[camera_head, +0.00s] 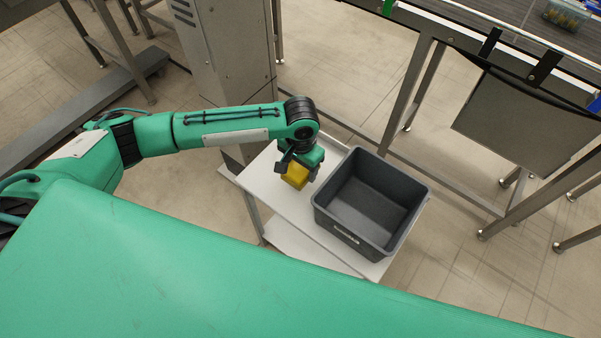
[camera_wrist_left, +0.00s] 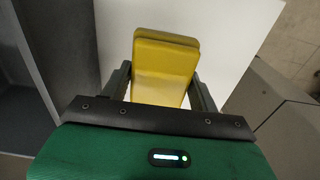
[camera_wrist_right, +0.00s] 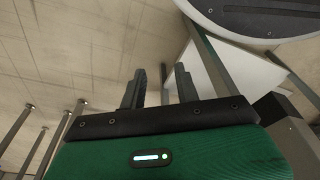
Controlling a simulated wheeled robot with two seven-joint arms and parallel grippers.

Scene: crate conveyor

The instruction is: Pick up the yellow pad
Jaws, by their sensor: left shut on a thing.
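The yellow pad (camera_head: 295,176) is a small block at my left gripper, over the left part of the white table (camera_head: 262,183). In the left wrist view the pad (camera_wrist_left: 165,65) stands between the two fingers. My left gripper (camera_head: 298,165) is shut on it, and it also shows in the left wrist view (camera_wrist_left: 161,88). Whether the pad touches the table is hard to tell. My right gripper (camera_wrist_right: 160,85) shows only in its own wrist view, with its two fingers apart and nothing between them.
A grey, empty crate (camera_head: 322,214) stands on the table, right of the pad. A grey metal cabinet (camera_head: 225,50) stands behind the table. A conveyor frame (camera_head: 420,75) runs at the upper right, with a clear container (camera_head: 567,14) on top. Bare floor lies between them.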

